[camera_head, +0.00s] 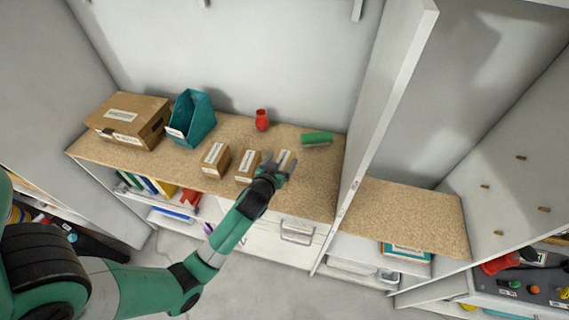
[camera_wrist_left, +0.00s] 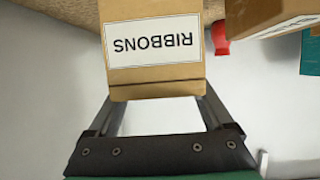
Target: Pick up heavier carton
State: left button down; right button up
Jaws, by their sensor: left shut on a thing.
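Three small brown cartons with white labels are at the shelf's front edge in the head view: a left carton (camera_head: 215,160), a middle carton (camera_head: 247,167) and a right carton (camera_head: 285,156). My left gripper (camera_head: 279,168) is shut on the right carton, which is partly hidden behind the fingers. In the left wrist view this carton (camera_wrist_left: 153,50) sits between the fingers, its label reading RIBBONS upside down. Another small carton (camera_wrist_left: 262,14) shows at the upper right there. I cannot tell from the picture whether the held carton is lifted. My right gripper is not in view.
A large carton (camera_head: 130,118) and a teal bin (camera_head: 192,117) stand at the left of the cork-coloured shelf (camera_head: 325,195). A red vase (camera_head: 262,120) and a green brush-like item (camera_head: 316,138) are behind the cartons. A tall white panel (camera_head: 385,110) bounds the right side.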

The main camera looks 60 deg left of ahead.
pick_arm(q)
jog(key=s+r, duration=0.1)
jog(key=s+d+r, duration=0.1)
jog(key=r, duration=0.1)
jog(key=s+d+r, duration=0.1)
jog(key=shift+s+r+p, duration=0.2)
jog(key=shift+r+p, duration=0.15)
jog(key=shift+p, duration=0.05)
jog(key=s+d+r+p, duration=0.3)
jog(key=s+d, duration=0.1)
jog(key=s, duration=0.3)
jog(key=shift+s+d+r, duration=0.15)
